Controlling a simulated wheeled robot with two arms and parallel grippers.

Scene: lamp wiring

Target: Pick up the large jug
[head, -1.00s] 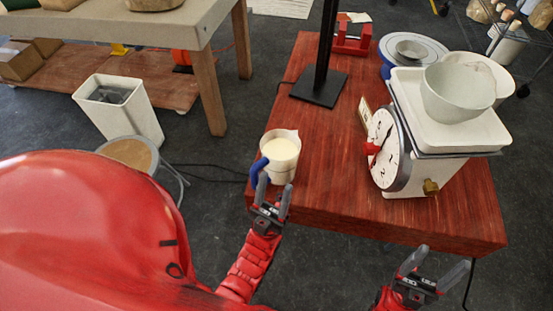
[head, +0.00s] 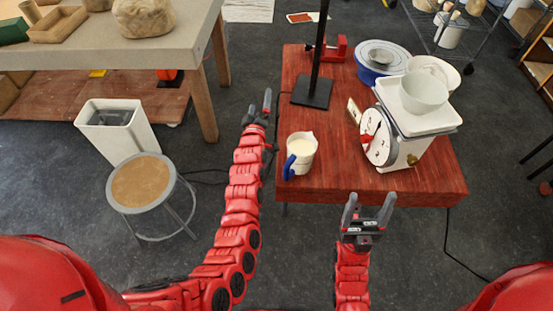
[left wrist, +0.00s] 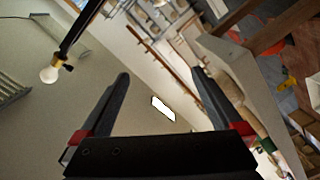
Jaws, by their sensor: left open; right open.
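A cream-coloured jug (head: 301,152) with a blue handle stands upright on the left front part of the red wooden table (head: 420,188). My left gripper (head: 258,107) is open and empty, to the left of the jug and further back, beside the table's left edge. Its open fingers also show in the left wrist view (left wrist: 160,78), with nothing between them; the jug is not in that view. My right gripper (head: 368,212) is open and empty at the table's front edge, right of the jug.
A scale (head: 384,140) with a white bowl (head: 423,92) stands right of the jug. A black stand (head: 313,90) and blue tub (head: 382,66) are behind. A stool (head: 141,182) and bin (head: 115,130) are at left. The left wrist view shows a bulb (left wrist: 49,74).

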